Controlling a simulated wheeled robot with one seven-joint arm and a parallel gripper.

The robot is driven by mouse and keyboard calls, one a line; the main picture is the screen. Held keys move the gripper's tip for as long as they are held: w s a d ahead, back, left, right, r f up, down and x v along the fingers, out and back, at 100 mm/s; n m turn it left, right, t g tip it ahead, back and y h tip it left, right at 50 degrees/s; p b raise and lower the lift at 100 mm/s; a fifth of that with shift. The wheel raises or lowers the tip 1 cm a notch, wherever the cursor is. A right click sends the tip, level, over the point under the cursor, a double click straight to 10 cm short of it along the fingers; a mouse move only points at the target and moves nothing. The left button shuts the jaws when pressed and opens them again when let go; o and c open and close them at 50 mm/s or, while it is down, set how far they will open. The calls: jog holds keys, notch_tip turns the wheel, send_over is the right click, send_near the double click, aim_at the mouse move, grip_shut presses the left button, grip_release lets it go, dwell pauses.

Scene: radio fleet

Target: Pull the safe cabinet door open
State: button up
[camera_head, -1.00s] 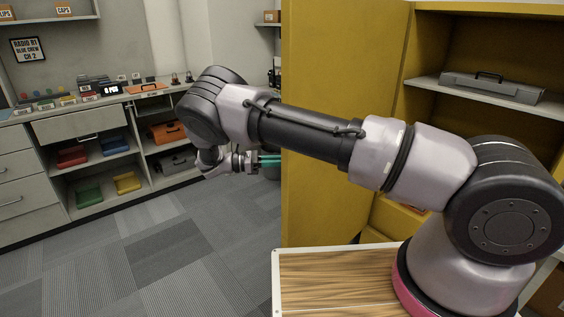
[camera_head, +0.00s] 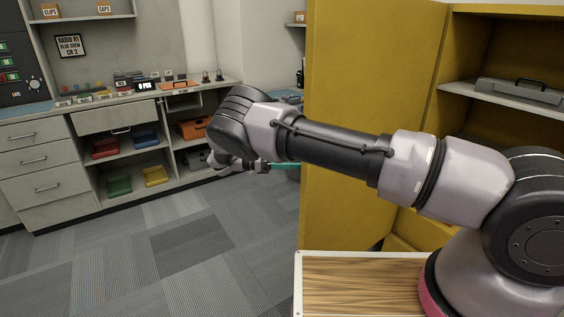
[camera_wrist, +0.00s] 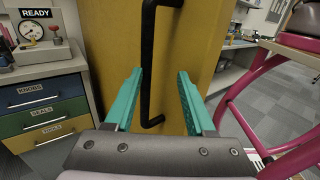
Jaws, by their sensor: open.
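The yellow cabinet door (camera_head: 365,130) stands swung out from the cabinet (camera_head: 480,60), whose inside shows in the head view. In the wrist view the door (camera_wrist: 110,50) fills the middle, with a long black upright handle (camera_wrist: 148,50) on its face. My gripper (camera_wrist: 160,72) is open, its teal fingers on either side of the handle's lower part in the picture. The handle appears nearer the left finger, and I cannot tell if they touch. In the head view the teal fingertips (camera_head: 285,166) are at the door's left edge, and the handle is hidden.
A grey case (camera_head: 520,92) lies on a cabinet shelf. A counter with drawers and coloured bins (camera_head: 120,183) stands along the back left wall. The wrist view shows a drawer unit (camera_wrist: 45,105) at left and a pink frame (camera_wrist: 250,80) at right. Carpet left of the door is clear.

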jog(key=shift+s+a, duration=0.1)
jog(key=shift+a, duration=2.6)
